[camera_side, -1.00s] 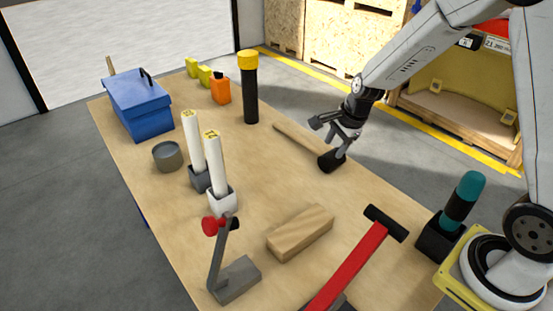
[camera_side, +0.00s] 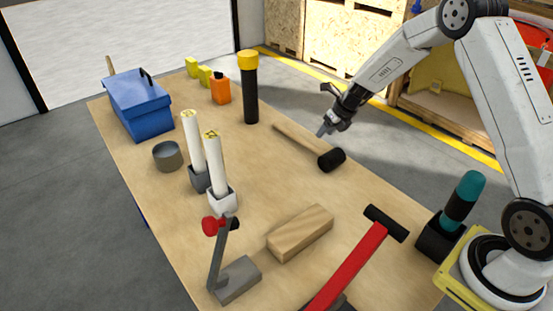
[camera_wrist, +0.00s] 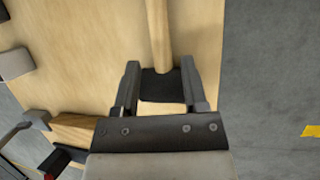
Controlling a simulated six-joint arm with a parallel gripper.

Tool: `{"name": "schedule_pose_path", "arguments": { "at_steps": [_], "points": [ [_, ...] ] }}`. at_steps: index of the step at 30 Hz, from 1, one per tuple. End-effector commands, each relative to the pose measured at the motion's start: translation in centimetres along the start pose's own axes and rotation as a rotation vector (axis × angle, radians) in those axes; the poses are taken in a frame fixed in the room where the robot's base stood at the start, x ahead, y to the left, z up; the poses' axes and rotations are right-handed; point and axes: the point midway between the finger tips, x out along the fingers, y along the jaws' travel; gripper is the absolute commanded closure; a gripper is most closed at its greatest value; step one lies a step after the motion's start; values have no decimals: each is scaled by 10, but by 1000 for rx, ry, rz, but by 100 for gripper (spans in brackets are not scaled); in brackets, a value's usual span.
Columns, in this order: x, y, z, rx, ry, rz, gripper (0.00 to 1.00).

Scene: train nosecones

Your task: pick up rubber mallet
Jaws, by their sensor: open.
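The rubber mallet lies on the table, with a black head (camera_side: 331,159) and a pale wooden handle (camera_side: 295,135) that runs to the back left. In the side view my gripper (camera_side: 322,133) is just above the handle, near the head, pointing down. In the wrist view the open fingers of my gripper (camera_wrist: 160,88) appear on either side of the black head (camera_wrist: 160,86), with the wooden handle (camera_wrist: 158,35) running away from it. I cannot tell whether the fingers touch the mallet.
A red-handled hammer (camera_side: 350,265), a wood block (camera_side: 300,232) and a teal-topped tool in a black holder (camera_side: 463,200) are nearer the front. A black cylinder with a yellow cap (camera_side: 250,90) stands behind the mallet. The table's right edge is close to the mallet head.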

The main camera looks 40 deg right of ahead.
Motion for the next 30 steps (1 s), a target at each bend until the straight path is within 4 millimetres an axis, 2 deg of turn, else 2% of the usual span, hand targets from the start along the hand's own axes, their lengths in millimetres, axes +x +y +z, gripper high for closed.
{"name": "schedule_pose_path", "arguments": {
  "at_steps": [5, 15, 25, 30],
  "points": [
    [3, 0, 0, -1, 0, 0, 45],
    [25, 1, 0, -4, 0, 0, 45],
    [30, 1, 0, -4, 0, 0, 45],
    [42, 1, 1, -4, 1, 0, 45]
  ]
}}
